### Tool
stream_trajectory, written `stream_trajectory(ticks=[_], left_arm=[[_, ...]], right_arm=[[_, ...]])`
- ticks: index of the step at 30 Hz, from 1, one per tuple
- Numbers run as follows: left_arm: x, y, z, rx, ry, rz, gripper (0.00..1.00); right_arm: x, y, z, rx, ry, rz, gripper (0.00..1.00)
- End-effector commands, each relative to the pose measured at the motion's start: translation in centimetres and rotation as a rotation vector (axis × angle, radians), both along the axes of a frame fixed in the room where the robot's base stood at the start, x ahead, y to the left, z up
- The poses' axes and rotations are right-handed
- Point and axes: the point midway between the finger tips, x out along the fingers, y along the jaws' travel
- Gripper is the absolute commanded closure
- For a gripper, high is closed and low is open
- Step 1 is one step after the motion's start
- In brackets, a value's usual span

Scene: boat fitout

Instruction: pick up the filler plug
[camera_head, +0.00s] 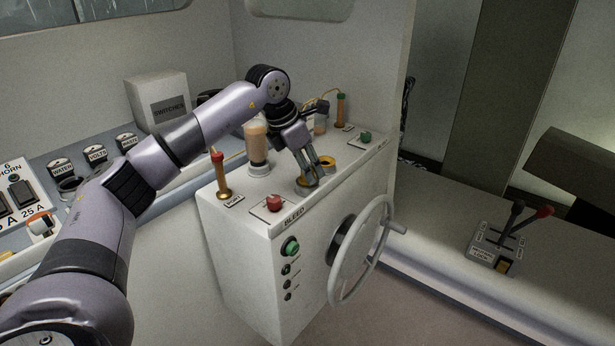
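The white console top (345,150) carries two brass-yellow round fittings. One fitting (302,183) is near the front edge, right under my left gripper. The other (328,162) is just behind and to the right. Which of them is the filler plug, I cannot tell. My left gripper (313,179) points down from the upper left, with its fingertips at the front fitting and partly covering it. The fingers look a small distance apart; whether they touch or grip the fitting is not clear. My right gripper is not in view.
A clear cylinder with tan contents (257,150) and a red-topped brass lever (220,175) stand left of the gripper. A red knob (273,203) is at the front, a green knob (366,137) at the right. A steering wheel (347,285) projects from the console front.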

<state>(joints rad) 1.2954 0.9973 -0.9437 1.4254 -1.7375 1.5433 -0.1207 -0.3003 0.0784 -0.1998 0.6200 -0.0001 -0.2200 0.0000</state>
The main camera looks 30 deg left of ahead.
Motion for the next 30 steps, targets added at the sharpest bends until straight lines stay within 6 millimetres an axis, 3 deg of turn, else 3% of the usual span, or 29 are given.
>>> stream_trajectory(ticks=[13,23,30], left_arm=[[0.0,0.1,0.1,0.002,-0.002,0.002,1.0],[0.1,0.1,0.4,0.002,-0.003,0.002,1.0],[0.1,0.1,3.1,0.001,-0.007,0.002,1.0]], right_arm=[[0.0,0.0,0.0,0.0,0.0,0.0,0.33],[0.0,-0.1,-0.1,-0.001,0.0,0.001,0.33],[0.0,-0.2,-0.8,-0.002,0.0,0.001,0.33]])
